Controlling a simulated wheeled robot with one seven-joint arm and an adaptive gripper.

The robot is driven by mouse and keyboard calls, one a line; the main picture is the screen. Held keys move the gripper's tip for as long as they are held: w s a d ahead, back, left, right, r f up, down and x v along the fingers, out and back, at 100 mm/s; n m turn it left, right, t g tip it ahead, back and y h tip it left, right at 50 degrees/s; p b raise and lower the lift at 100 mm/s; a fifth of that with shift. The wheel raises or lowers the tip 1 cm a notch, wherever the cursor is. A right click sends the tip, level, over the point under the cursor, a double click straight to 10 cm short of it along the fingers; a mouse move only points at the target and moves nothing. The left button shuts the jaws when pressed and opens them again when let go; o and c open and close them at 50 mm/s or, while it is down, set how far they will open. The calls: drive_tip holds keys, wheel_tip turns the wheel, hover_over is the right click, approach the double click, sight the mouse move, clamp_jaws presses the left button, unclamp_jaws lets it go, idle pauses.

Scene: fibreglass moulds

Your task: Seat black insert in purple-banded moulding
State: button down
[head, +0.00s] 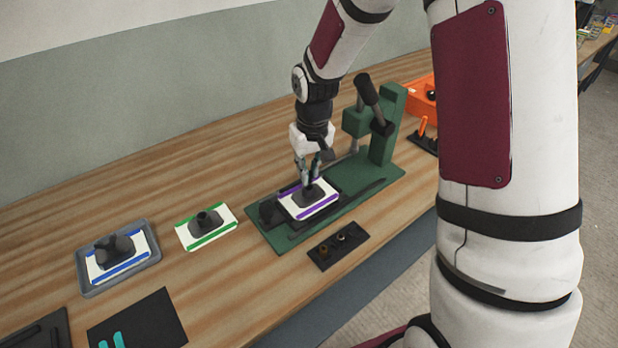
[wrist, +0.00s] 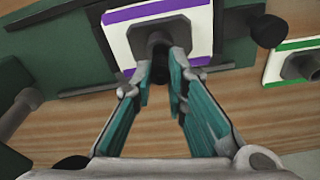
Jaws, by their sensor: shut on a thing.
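The purple-banded moulding (head: 322,208), a white plate with purple bands, lies on the green press base (head: 280,240) in the head view. It also shows in the wrist view (wrist: 195,20). A dark raised part stands at its middle, and my gripper (head: 310,180) is directly over it. In the wrist view my gripper's teal fingers (wrist: 168,88) are closed around a small dark piece, the black insert (wrist: 160,66). The insert's lower end is at the moulding's dark centre. Whether it is fully down in the opening is hidden by the fingers.
A green-banded moulding (head: 222,236) and a blue-banded one in a grey tray (head: 85,285) lie to the left. A black block with small fittings (head: 326,257) sits in front. The press column (head: 386,130) with its lever rises close behind right. An orange bin (head: 420,92) stands beyond.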

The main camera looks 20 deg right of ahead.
wheel_tip(320, 180, down, 3)
drive_tip(key=shift+r, duration=0.1)
drive_tip(key=shift+s+f, duration=0.15)
drive_tip(key=shift+f, duration=0.15)
drive_tip(key=shift+s+f, duration=0.15)
drive_tip(key=shift+f, duration=0.25)
drive_tip(key=c, duration=1.6)
unclamp_jaws()
drive_tip(key=shift+f, duration=0.15)
